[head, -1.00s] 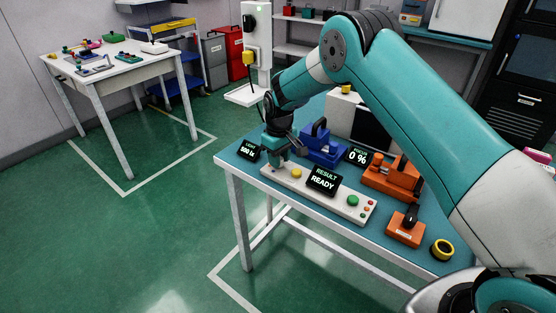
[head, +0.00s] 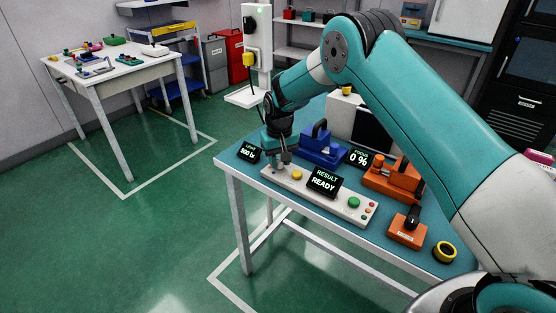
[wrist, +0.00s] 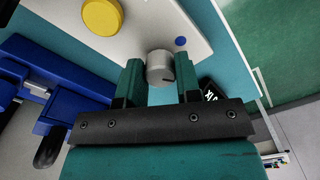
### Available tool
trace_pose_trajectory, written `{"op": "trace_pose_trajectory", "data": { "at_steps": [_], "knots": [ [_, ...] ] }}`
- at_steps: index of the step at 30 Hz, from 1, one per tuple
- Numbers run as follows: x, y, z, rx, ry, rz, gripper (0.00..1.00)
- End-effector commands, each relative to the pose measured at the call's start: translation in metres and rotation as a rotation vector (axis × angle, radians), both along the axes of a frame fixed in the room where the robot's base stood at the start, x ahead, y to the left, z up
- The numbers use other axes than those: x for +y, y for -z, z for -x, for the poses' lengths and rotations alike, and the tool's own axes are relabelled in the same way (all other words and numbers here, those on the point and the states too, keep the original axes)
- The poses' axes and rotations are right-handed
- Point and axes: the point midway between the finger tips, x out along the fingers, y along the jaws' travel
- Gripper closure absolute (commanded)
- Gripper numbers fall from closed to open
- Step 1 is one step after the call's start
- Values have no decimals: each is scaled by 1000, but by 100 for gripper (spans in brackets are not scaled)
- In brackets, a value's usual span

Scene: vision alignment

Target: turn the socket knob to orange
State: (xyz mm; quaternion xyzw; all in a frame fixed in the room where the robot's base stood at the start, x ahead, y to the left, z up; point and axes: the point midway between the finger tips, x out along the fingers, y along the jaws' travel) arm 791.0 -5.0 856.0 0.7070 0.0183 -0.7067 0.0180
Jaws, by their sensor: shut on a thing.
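A grey round knob (wrist: 160,66) with a dark line on its side stands on the pale control panel (wrist: 210,28). My gripper (wrist: 159,80) is shut on it, one finger on each side in the wrist view. A small blue dot (wrist: 181,42) is on the panel beside the knob. No orange mark shows near the knob; part of its surround is hidden by my fingers. In the head view my gripper (head: 281,161) points down at the left end of the panel (head: 328,200), and the knob is mostly hidden there.
The panel also carries a yellow button (head: 297,175) and a green button (head: 354,202). A RESULT READY display (head: 323,182), a blue fixture (head: 322,148), an orange fixture (head: 393,180) and a small orange block (head: 407,228) stand close by on the table.

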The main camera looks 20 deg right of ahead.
Motion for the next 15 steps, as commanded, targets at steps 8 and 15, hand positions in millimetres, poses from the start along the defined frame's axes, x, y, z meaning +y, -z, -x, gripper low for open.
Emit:
{"op": "trace_pose_trajectory", "data": {
  "at_steps": [8, 15],
  "knots": [
    [1, 1, 3, 10, -3, 1, 64],
    [0, 1, 1, 5, -2, 0, 43]
  ]
}}
